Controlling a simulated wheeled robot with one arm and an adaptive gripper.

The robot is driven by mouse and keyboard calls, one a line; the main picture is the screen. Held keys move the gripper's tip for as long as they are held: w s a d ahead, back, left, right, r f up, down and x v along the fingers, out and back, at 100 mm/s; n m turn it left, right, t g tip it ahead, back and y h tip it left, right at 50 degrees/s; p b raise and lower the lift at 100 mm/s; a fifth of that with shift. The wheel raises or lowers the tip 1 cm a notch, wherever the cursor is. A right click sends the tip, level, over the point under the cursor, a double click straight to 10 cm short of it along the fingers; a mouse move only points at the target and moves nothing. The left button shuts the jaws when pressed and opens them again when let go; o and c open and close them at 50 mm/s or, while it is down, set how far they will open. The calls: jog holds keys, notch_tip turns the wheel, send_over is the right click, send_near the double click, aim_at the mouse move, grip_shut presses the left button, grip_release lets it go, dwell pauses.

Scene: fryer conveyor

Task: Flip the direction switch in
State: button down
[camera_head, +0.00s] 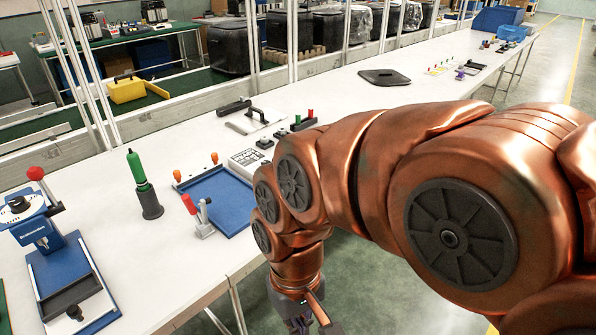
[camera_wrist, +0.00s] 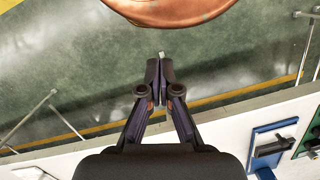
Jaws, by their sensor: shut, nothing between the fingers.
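No part in view can be surely told as the direction switch. Small black control blocks (camera_head: 303,123) with a red and a green top stand on the white table (camera_head: 120,215), behind my arm; they are too small to read. My gripper (camera_wrist: 160,66) points down past the table's front edge, over the green floor. Its fingers are together and hold nothing. In the head view my gripper (camera_head: 303,322) is low at the bottom edge and partly cut off, in front of the table and apart from everything on it.
A blue tray (camera_head: 228,205), a red-handled clamp (camera_head: 202,222), a green-topped black tool (camera_head: 148,198) and a blue press (camera_head: 45,232) stand on the table. A blue-framed device (camera_wrist: 268,146) shows at the wrist view's lower right. The floor (camera_wrist: 85,60) before the table is clear.

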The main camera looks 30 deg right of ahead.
jog(key=w+a+r+m+t+y, duration=0.1)
jog(key=w+a+r+m+y, duration=0.15)
jog(key=w, duration=0.65)
jog(key=w+a+r+m+t+y, duration=0.1)
jog(key=w+a+r+m+y, duration=0.2)
jog(key=w, duration=0.6)
jog(key=w+d+m+t+y+b, duration=0.1)
jog(key=w+d+m+t+y, duration=0.2)
jog(key=w+d+m, duration=0.7)
jog(key=w+d+f+m+t, duration=0.35)
jog(key=w+d, duration=0.65)
jog(key=d, duration=0.4)
jog(key=d+f+m+t+h, duration=0.1)
jog(key=d+m, duration=0.3)
jog(key=d, duration=0.4)
jog(key=d+f+m+t+h+b, duration=0.1)
jog(key=d+f+m+t, duration=0.1)
jog(key=d, duration=0.7)
notch_tip(320, 180, down, 3)
jog(key=shift+r+m, duration=0.2)
jog(key=shift+m, duration=0.7)
jog(key=shift+s+t, duration=0.1)
jog(key=shift+t, duration=0.15)
jog(key=p+x, duration=0.1)
jog(key=x, duration=0.9)
